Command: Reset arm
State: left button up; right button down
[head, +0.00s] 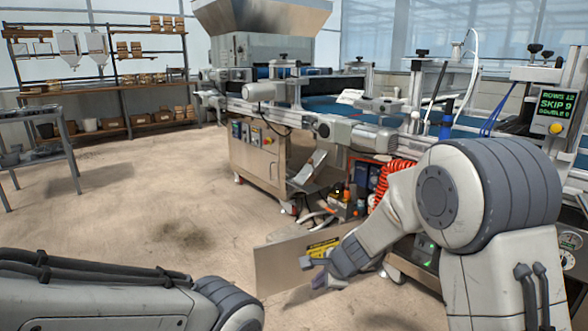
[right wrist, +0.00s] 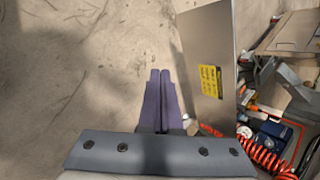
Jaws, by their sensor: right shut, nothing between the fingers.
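My right gripper (head: 320,281) hangs low in front of the seeder machine, with its arm coming in from the right. In the right wrist view its two purple-grey fingers (right wrist: 160,74) lie side by side, shut, with nothing between them, above bare floor. An open metal door panel (head: 283,265) with a yellow warning label is close to the gripper; in the right wrist view the panel (right wrist: 206,45) stands just right of the fingers. I cannot tell whether they touch. Only part of my left arm shows at the bottom left; its gripper is out of view.
The tray seeder (head: 258,155) with its conveyor fills the back and right. Its open lower bay holds tools and a red coiled hose (head: 388,180). A green display (head: 556,107) is at right. Shelves (head: 95,60) and a grey table (head: 40,135) stand left; the middle floor is clear.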

jog(key=s+d+n+g+h, duration=0.2)
jog(key=s+d+n, duration=0.4)
jog(key=s+n, duration=0.35)
jog(key=s+d+n+g+h, duration=0.1)
jog(key=s+d+n+h, duration=0.1)
jog(key=s+d+n, duration=0.7)
jog(key=s+a+r+n+g+y+p, duration=0.1)
jog(key=s+a+r+n, duration=0.25)
jog(key=s+a, duration=0.45)
jog(key=s+a+r+n+g+p, duration=0.25)
jog(key=s+a+r, duration=0.25)
jog(key=s+a, duration=0.3)
notch_tip(320, 180, up, 38)
jog(key=p, duration=3.7)
jog(key=shift+w+t, duration=0.35)
jog(key=shift+a, duration=0.2)
